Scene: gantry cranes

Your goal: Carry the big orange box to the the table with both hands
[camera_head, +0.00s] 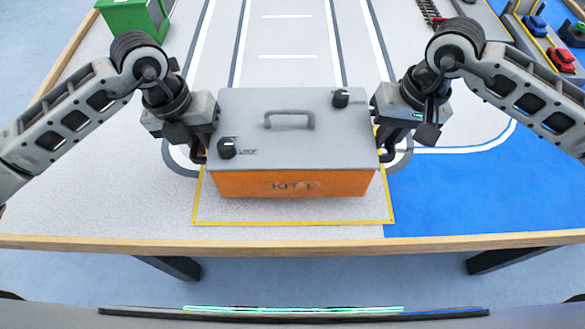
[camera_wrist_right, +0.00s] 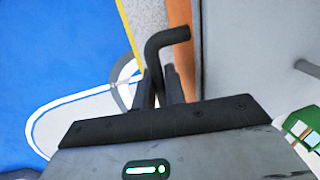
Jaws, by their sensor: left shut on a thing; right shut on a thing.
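The big orange box (camera_head: 292,184) has a grey lid with a handle and two dark knobs, and "KIT 1" on its front. It is level over the table (camera_head: 290,234), inside a yellow outline; I cannot tell whether it touches the top. My left gripper (camera_head: 198,152) is shut at the box's left side, its grip partly hidden. My right gripper (camera_head: 386,150) is shut on the black side handle at the right. In the right wrist view, the fingers (camera_wrist_right: 160,88) close on that bent handle (camera_wrist_right: 166,42), beside the box's grey lid (camera_wrist_right: 240,50).
A green container (camera_head: 130,15) stands at the back left. Red and blue toy vehicles (camera_head: 561,58) are at the far right. A blue area (camera_head: 480,195) and white lane markings cover the table around the box. The table's wooden front edge (camera_head: 290,247) lies close before the box.

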